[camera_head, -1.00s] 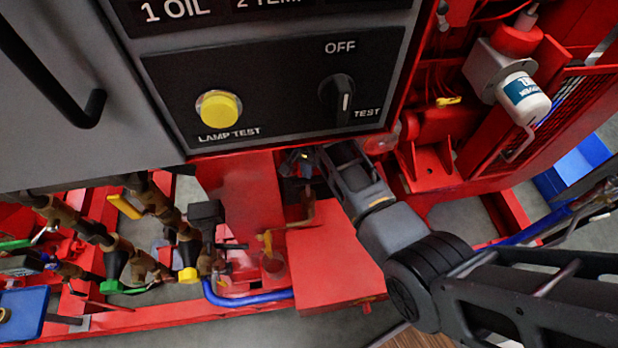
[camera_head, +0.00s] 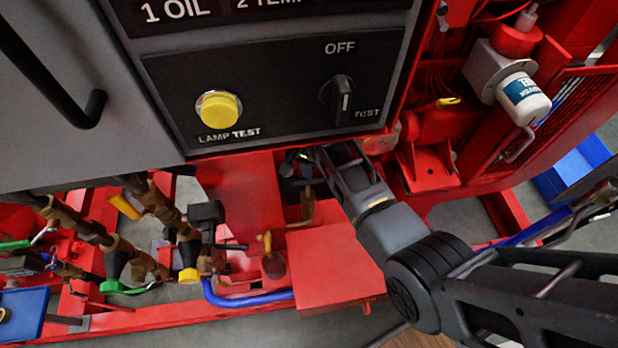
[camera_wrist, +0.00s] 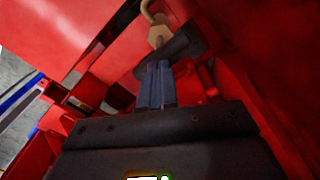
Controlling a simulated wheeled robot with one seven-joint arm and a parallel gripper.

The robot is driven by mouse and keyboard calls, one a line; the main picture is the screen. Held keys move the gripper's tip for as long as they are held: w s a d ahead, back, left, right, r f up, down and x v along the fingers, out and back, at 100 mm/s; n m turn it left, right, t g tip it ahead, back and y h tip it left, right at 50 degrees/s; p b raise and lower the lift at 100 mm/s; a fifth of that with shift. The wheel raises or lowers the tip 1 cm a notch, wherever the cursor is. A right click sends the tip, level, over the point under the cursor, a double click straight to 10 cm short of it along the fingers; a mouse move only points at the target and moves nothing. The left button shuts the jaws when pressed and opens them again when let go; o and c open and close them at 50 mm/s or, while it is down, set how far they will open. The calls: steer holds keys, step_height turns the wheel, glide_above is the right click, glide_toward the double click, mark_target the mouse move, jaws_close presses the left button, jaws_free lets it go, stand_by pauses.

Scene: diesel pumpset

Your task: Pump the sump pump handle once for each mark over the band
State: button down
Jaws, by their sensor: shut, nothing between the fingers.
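My gripper (camera_wrist: 155,85) is shut and empty in the wrist view. Its narrow fingertips lie close together, against or just in front of a dark rounded part (camera_wrist: 183,42). A brass fitting (camera_wrist: 157,32) with a bent pipe rises just beyond the tips. I cannot tell whether the fingers touch the dark part, nor whether it is the sump pump handle. In the head view my gripper (camera_head: 292,172) is low under the control panel, near a bent brass pipe (camera_head: 306,208), and is partly hidden by the panel and my arm. No band or marks can be made out.
The control panel (camera_head: 280,90), with a yellow lamp-test button (camera_head: 219,108) and a dark rotary switch (camera_head: 342,97), hangs close above my gripper. A red box (camera_head: 335,262) and red frame surround it. Brass valves and pipes (camera_head: 90,230) stand at left, a white-blue filter (camera_head: 522,97) at right.

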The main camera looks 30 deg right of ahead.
mark_target(308, 183)
steer(key=shift+f, duration=0.1)
stand_by(0.6)
steer(key=shift+f+b, duration=2.25)
steer(key=shift+f, duration=1.1)
steer(key=shift+r, duration=0.15)
steer(key=shift+r+p, duration=3.35)
steer(key=shift+p, duration=0.15)
steer(key=shift+f, duration=0.2)
